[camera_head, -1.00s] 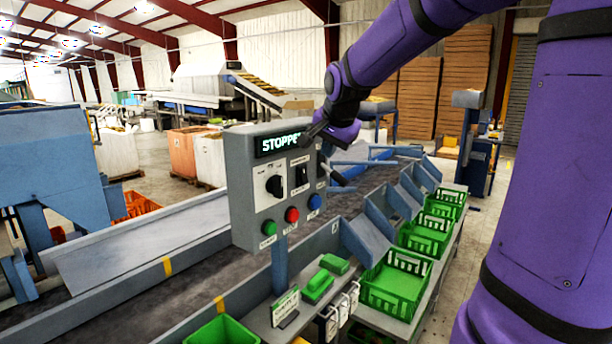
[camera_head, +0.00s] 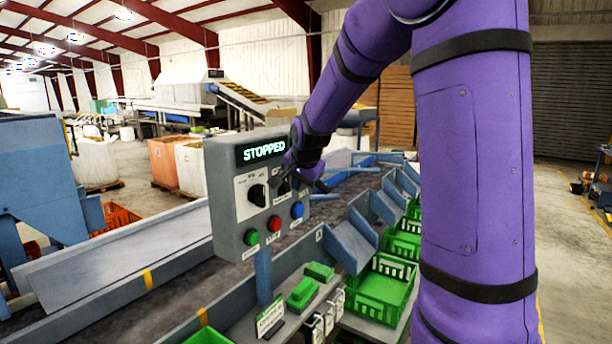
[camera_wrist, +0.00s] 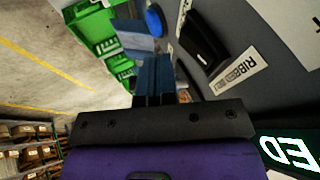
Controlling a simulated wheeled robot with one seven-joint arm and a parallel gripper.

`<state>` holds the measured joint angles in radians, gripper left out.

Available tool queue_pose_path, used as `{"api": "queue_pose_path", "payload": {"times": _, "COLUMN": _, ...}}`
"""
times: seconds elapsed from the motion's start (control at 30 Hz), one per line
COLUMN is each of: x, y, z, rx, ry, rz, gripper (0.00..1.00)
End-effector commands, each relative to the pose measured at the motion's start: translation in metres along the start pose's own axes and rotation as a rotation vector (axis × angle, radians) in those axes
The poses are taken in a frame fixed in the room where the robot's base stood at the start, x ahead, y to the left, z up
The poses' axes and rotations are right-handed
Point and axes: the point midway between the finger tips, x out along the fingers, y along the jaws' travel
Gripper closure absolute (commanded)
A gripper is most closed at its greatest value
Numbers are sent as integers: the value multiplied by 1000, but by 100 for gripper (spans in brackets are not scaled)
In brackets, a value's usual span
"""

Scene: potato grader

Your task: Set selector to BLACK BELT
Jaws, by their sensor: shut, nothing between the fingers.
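The grey control panel (camera_head: 225,168) stands on a post, its display (camera_head: 263,150) reading STOPPED. A black selector (camera_head: 284,187) sits right of a round black knob (camera_head: 258,195), partly hidden by my gripper. In the wrist view the selector (camera_wrist: 203,45) is a long black handle with a label reading RIBBED (camera_wrist: 233,76) at one end; the label at its other end is only partly visible.
Green (camera_head: 251,237), red (camera_head: 274,224) and blue (camera_head: 297,210) buttons line the panel's lower part, the blue one close to my fingers. Green crates (camera_head: 380,292) stand along the conveyor (camera_head: 180,270). Open floor lies to the right.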

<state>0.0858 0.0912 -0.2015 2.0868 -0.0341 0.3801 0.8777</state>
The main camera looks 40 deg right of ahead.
Motion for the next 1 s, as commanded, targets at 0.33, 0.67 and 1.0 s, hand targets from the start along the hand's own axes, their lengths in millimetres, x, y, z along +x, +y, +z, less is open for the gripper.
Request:
{"api": "queue_pose_path", "payload": {"times": 0.33, "x": 14, "y": -19, "z": 2, "rx": 1, "ry": 0, "rz": 0, "gripper": 100}}
{"api": "queue_pose_path", "payload": {"times": 0.67, "x": 15, "y": -20, "z": 2, "rx": 0, "ry": 0, "rz": 0, "gripper": 100}}
{"api": "queue_pose_path", "payload": {"times": 1.0, "x": 19, "y": -23, "z": 4, "rx": 1, "ry": 0, "rz": -1, "gripper": 100}}
